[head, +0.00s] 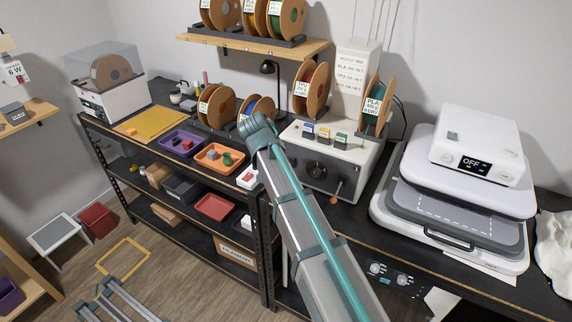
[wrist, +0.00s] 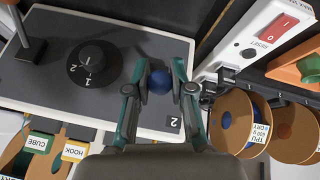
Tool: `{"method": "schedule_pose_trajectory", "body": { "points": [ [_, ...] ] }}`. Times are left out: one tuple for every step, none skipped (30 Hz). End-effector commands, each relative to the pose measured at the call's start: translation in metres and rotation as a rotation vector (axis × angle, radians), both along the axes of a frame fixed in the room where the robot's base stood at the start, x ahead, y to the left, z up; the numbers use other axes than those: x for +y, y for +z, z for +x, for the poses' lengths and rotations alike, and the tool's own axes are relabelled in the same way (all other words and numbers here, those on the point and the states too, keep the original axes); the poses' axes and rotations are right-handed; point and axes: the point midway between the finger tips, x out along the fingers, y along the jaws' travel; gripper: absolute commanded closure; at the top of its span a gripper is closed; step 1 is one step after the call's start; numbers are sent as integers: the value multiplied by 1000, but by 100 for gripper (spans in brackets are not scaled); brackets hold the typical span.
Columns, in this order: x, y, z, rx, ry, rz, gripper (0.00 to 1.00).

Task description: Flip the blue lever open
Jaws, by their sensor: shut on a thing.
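The blue lever's round knob (wrist: 159,81) is in the middle of the wrist view, against the dark front panel (wrist: 60,100) of the white machine. My gripper (wrist: 160,76) has one finger on each side of the knob and is shut on it. A label "2" is near the knob. The lever's shaft is hidden behind its knob. In the head view, my arm crosses in front of the machine (head: 350,160) and hides the blue lever and my gripper.
A black dial (wrist: 93,60) and an orange lever (wrist: 30,48) are on the same panel. A white box with a red reset switch (wrist: 283,27) and filament spools (wrist: 238,123) stand close beside the fingers. A heat press (head: 455,205) is at the right of the head view.

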Motion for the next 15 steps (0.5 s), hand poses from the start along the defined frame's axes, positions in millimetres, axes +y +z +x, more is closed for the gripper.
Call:
{"method": "schedule_pose_trajectory", "body": {
  "points": [
    [0,0,0,1,-1,1,100],
    [0,0,0,1,-1,1,100],
    [0,0,0,1,-1,1,100],
    [0,0,0,1,-1,1,100],
    [0,0,0,1,-1,1,100],
    [0,0,0,1,-1,1,73],
    [0,0,0,0,-1,0,68],
    [0,0,0,0,-1,0,63],
    [0,0,0,0,-1,0,56],
    [0,0,0,0,-1,0,51],
    [0,0,0,0,-1,0,51],
    [0,0,0,0,-1,0,51],
    [0,0,0,0,-1,0,51],
    [0,0,0,0,-1,0,51],
    [0,0,0,0,-1,0,51]
  ]
}}
